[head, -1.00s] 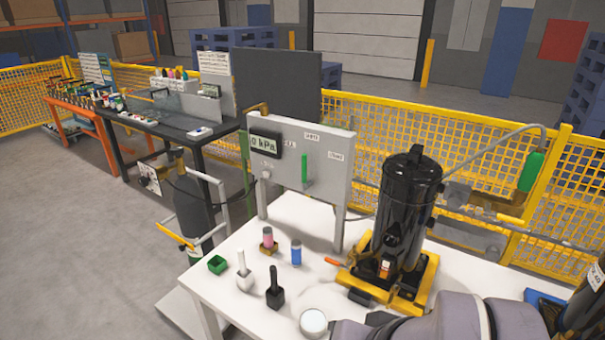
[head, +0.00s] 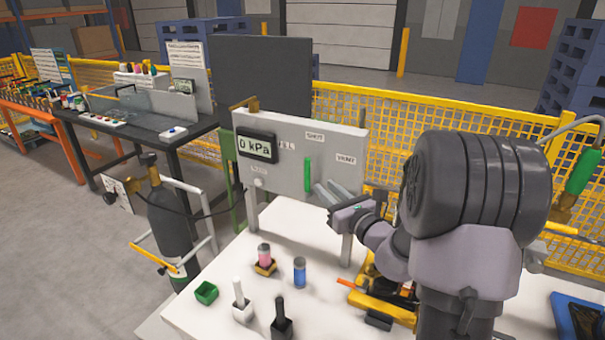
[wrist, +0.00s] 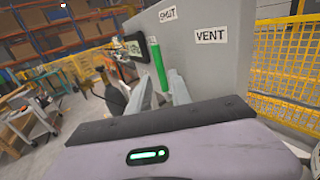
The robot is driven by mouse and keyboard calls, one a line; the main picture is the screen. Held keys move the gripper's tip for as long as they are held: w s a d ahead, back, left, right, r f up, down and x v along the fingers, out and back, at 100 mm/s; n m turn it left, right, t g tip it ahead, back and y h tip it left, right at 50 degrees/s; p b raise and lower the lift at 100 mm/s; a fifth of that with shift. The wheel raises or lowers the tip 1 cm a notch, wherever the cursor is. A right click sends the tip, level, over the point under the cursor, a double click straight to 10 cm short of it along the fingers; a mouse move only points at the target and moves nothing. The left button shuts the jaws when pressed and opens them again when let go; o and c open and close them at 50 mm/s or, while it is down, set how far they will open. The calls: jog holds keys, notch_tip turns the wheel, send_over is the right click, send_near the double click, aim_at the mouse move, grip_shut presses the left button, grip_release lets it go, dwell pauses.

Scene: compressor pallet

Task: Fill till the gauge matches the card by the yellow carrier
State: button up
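The gauge (head: 257,146) on the grey panel (head: 290,180) reads 0 kPa. A green lever (head: 307,175) stands upright on the panel below the SHUT label; it also shows in the wrist view (wrist: 158,66). A VENT label is to its right; a third label on its left is not readable. My gripper (head: 322,194) is open and empty, its fingers close to the lever's lower right in the head view. I cannot tell whether they touch it. The yellow carrier (head: 365,304) is partly hidden behind my arm. I cannot make out the card's reading.
On the white table (head: 215,325) stand a pink bottle (head: 264,254), a blue one (head: 299,272), a green box (head: 206,292), and a white (head: 241,305) and a black handled tool (head: 281,322). A gas cylinder (head: 170,225) stands left. Yellow fencing (head: 430,120) runs behind.

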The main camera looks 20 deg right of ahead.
aim_at(309, 173)
jog(key=w, duration=0.3)
jog(key=w+b, duration=0.1)
jog(key=w, duration=0.3)
jog(key=w+a, duration=0.1)
jog(key=w, duration=0.2)
jog(key=shift+w, duration=0.15)
jog(key=shift+d, duration=0.1)
grip_shut()
dwell(0.9)
